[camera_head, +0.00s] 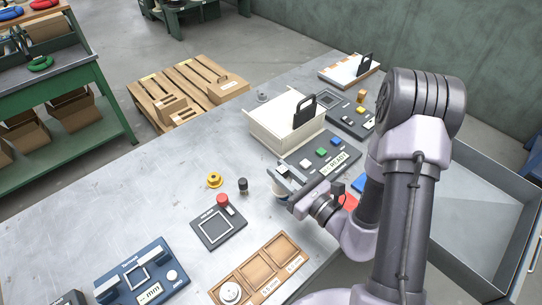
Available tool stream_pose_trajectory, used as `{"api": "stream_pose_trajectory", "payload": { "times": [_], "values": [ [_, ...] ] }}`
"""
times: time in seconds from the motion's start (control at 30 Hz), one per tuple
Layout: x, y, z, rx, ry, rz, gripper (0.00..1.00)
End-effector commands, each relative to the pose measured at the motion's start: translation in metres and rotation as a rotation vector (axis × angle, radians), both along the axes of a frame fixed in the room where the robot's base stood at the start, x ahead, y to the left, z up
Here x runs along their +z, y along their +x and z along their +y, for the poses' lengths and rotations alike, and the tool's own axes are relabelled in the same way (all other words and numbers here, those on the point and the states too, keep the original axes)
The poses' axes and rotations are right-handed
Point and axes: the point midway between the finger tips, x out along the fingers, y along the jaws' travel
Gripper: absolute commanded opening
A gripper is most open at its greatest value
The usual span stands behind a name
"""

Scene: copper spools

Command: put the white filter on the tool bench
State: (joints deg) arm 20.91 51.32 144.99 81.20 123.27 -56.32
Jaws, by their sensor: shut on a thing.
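My gripper (284,180) is at the middle of the grey metal table, low over its top, in front of the dark panel with a lit display. It is shut on a small pale round thing (279,191), mostly hidden by the jaws; it may be the white filter, but I cannot tell for sure. I cannot tell whether it touches the table. Another white round part (230,292) sits in the left compartment of the wooden tray (283,243). A green bench (72,82) with coloured rings on it stands at the far left, apart from the grey table; it may be the tool bench.
A cream box with a black handle (262,133) stands behind my gripper. A black device (218,229), a yellow part (214,180) and a blue device (142,272) are on the grey table. A wooden pallet with boxes (152,92) lies on the floor. The table's left middle is clear.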

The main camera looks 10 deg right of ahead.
Motion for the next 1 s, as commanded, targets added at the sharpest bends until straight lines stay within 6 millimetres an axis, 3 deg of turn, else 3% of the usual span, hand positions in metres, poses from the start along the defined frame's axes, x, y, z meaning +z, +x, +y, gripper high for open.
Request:
{"api": "stream_pose_trajectory", "payload": {
  "times": [0.03,0.2,0.4,0.47,0.67,0.97,1.0],
  "values": [
    [-0.009,0.016,0.006,0.005,-0.003,-0.01,0.0],
    [-0.006,0.071,0.019,0.002,0.0,-0.005,0.0],
    [-0.01,0.109,0.027,-0.001,0.001,-0.002,0.0],
    [-0.014,0.113,0.028,-0.001,0.002,0.0,0.0],
    [-0.049,0.114,0.028,-0.003,0.004,0.001,0.0],
    [-0.049,0.113,0.028,-0.002,0.002,0.0,0.0],
    [-0.049,0.113,0.028,-0.002,0.002,0.0,0.25]
  ]
}}
